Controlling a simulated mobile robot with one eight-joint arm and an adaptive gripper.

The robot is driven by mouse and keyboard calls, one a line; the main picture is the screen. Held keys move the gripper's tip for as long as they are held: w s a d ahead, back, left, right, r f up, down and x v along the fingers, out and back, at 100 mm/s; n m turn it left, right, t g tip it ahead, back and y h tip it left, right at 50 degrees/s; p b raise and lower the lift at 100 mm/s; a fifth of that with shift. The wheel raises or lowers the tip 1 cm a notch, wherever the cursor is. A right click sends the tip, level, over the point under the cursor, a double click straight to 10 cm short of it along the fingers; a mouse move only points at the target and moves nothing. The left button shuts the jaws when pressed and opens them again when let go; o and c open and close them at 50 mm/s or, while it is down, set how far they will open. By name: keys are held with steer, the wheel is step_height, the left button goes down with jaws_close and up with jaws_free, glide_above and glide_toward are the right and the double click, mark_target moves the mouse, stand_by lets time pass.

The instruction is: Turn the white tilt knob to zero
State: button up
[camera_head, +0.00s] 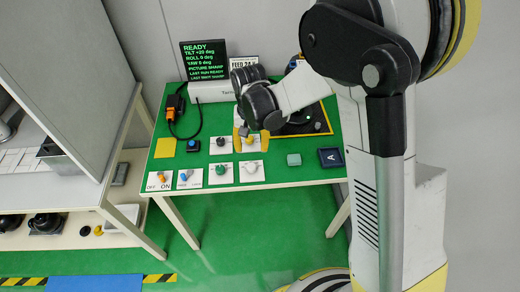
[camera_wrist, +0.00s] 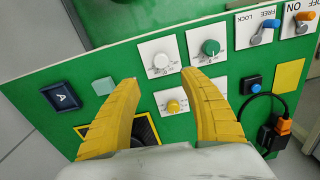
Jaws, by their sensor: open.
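The white tilt knob (camera_head: 251,168) sits on a white plate at the front of the green table (camera_head: 290,176). It also shows in the wrist view (camera_wrist: 160,62), just beyond my fingertips; its pointer is too small to read. The screen (camera_head: 205,60) reads "TILT +20 deg", with roll and yaw at 0. My gripper (camera_head: 250,145) is open and empty, pointing down over the yellow knob's plate, behind the white knob. In the wrist view my yellow fingers (camera_wrist: 161,76) stand apart, with the yellow knob (camera_wrist: 172,106) showing between them.
The green knob (camera_wrist: 209,47) is beside the white one. A black knob (camera_head: 219,142) is partly hidden by a finger in the wrist view. Lock and on/off switches (camera_head: 189,178), a teal block (camera_head: 293,159) and a dark "A" block (camera_head: 331,157) are near the front edge.

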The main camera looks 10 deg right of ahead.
mark_target(252, 166)
steer(key=f+b, duration=0.1)
steer(key=f, duration=0.5)
steer(key=f+b, duration=0.2)
steer(key=f, duration=0.3)
steer(key=shift+a+f, duration=0.2)
steer(key=shift+f, duration=0.15)
jaws_close()
